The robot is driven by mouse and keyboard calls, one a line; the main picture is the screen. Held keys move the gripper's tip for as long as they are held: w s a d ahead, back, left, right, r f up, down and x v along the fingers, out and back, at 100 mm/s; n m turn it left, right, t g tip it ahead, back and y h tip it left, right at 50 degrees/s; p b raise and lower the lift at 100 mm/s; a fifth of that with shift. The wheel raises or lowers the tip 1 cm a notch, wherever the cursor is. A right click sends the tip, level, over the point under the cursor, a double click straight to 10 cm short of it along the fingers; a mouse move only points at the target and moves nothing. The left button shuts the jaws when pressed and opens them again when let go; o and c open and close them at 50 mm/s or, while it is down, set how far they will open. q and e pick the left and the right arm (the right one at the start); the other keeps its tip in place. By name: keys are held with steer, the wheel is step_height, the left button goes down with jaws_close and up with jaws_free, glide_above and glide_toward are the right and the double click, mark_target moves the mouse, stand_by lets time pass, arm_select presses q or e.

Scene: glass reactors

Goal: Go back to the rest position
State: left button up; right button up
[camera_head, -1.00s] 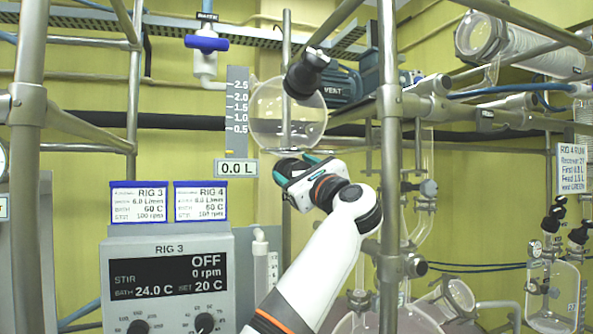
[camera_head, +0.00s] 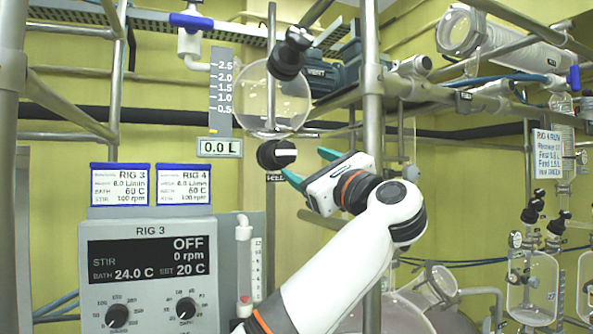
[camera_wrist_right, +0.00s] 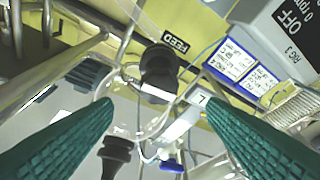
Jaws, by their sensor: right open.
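My right gripper (camera_head: 311,167) is open, with its green fingers pointing left toward a black knob (camera_head: 277,154) with a white bar. A gap shows between the fingertips and the knob, and nothing is held. In the right wrist view, the open green fingers (camera_wrist_right: 158,108) frame the space below the knob (camera_wrist_right: 158,70), which sits by a FEED label (camera_wrist_right: 174,43). The round glass vessel (camera_head: 258,98) hangs above the knob and looks clear and empty; a gauge beside it reads 0.0 L. My left gripper is not in view.
A metal post (camera_head: 372,120) stands close to my right wrist. The RIG 3 control box (camera_head: 150,270) stands at lower left, with two cards (camera_head: 182,184) above it. Horizontal pipes and glass reactor parts (camera_head: 532,285) fill the right side.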

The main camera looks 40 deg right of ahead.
steer(key=shift+s+f, duration=0.15)
steer(key=shift+s, duration=0.3)
